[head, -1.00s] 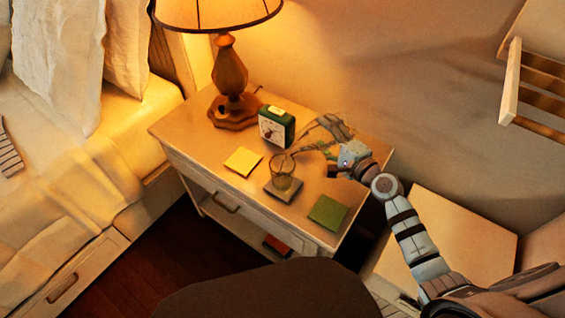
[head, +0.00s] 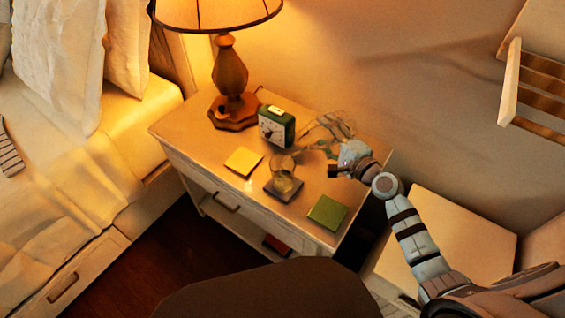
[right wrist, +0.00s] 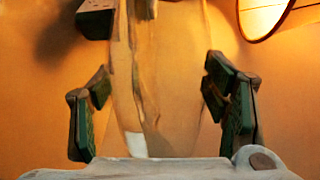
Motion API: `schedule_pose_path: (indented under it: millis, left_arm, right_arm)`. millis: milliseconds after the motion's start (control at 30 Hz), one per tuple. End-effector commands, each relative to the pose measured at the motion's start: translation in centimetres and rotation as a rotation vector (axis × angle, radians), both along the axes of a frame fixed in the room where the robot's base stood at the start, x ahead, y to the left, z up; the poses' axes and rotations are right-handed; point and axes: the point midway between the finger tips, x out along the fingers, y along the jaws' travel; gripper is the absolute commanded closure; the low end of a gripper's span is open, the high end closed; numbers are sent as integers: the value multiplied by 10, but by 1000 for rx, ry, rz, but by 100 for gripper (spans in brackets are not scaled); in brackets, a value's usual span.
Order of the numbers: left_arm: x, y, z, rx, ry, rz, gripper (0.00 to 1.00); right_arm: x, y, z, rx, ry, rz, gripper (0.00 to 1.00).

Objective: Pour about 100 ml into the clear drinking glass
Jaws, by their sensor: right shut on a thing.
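The clear drinking glass (head: 283,171) stands upright on a dark square coaster (head: 270,191) on the nightstand. Its lower part looks yellowish, as if some liquid is in it, but the level is hard to read. My right gripper (head: 333,146) is shut on a clear vessel (head: 322,125), faint against the wall and just behind and right of the glass. The vessel looks tilted in the head view and apart from the glass. In the right wrist view, the clear vessel (right wrist: 160,70) fills the space between the green finger pads (right wrist: 160,108). My left gripper is not in view.
A green alarm clock (head: 277,128) stands close behind the glass, and a lit lamp (head: 230,75) is farther left. A yellow square (head: 243,160) and a green square (head: 327,212) lie on the nightstand (head: 185,128). The bed (head: 60,200) is at left.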

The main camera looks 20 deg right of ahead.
Motion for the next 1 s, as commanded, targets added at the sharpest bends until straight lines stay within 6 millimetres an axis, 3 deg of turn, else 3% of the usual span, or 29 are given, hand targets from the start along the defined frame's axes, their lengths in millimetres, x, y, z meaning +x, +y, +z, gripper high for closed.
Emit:
schedule_pose_path:
  millis: [500, 700, 1000]
  left_arm:
    - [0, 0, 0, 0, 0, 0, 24]
    - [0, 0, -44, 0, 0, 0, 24]
    - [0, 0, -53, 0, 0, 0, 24]
  right_arm:
    - [0, 0, 2, -8, -5, 0, 91]
    - [4, -14, -39, 284, 73, -3, 91]
    - [3, -8, -49, 467, 122, -3, 91]
